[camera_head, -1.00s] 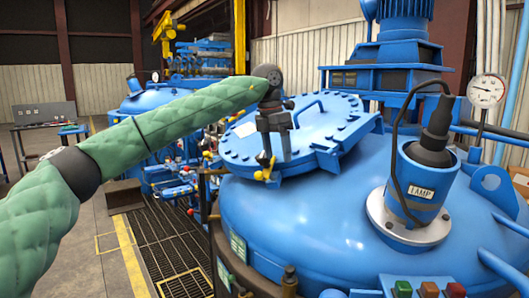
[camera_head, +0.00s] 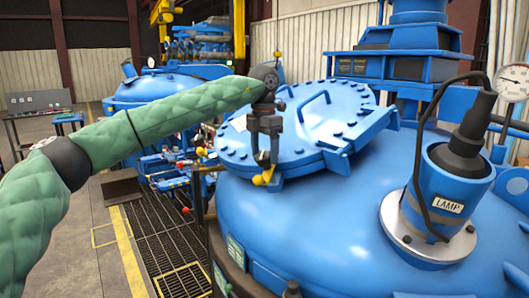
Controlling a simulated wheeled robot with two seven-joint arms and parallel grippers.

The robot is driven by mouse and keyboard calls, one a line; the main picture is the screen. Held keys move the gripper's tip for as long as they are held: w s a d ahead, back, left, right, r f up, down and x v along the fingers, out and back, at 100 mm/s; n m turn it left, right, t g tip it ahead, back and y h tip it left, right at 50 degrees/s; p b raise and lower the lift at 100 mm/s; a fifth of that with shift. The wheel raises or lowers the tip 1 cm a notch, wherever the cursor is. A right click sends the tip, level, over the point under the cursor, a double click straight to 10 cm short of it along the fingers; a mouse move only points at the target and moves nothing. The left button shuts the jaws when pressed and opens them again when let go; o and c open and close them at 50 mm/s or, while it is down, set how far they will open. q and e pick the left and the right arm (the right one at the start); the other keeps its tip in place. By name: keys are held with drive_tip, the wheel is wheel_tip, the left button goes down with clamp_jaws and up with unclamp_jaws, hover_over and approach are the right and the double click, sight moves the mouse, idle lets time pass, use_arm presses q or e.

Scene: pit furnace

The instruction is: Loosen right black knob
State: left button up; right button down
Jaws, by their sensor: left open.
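My left gripper (camera_head: 266,165) hangs down from the green padded arm, in front of the near edge of the blue bolted lid (camera_head: 312,125). Its two fingers are apart. A yellow ball-like part (camera_head: 263,179) shows just below the fingertips; I cannot tell whether they touch it. I cannot clearly make out the right black knob; the gripper may hide it. A dark knob-like fitting (camera_head: 292,290) shows low at the frame's bottom edge, apart from the gripper. My right gripper is not in view.
The lid lies on a large blue vessel (camera_head: 330,230). A lamp housing (camera_head: 447,195) with a black cable stands on its right. A pressure gauge (camera_head: 514,80) is at far right. Floor grating (camera_head: 165,245) and a yellow line lie left. Another blue vessel (camera_head: 150,88) stands behind.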

use_arm(q)
drive_tip(key=shift+s+f, duration=0.25)
drive_tip(key=shift+f, duration=0.1)
drive_tip(key=shift+w+f, duration=0.1)
drive_tip(key=shift+f, duration=0.05)
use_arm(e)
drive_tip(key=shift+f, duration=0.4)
use_arm(q)
drive_tip(key=c, duration=1)
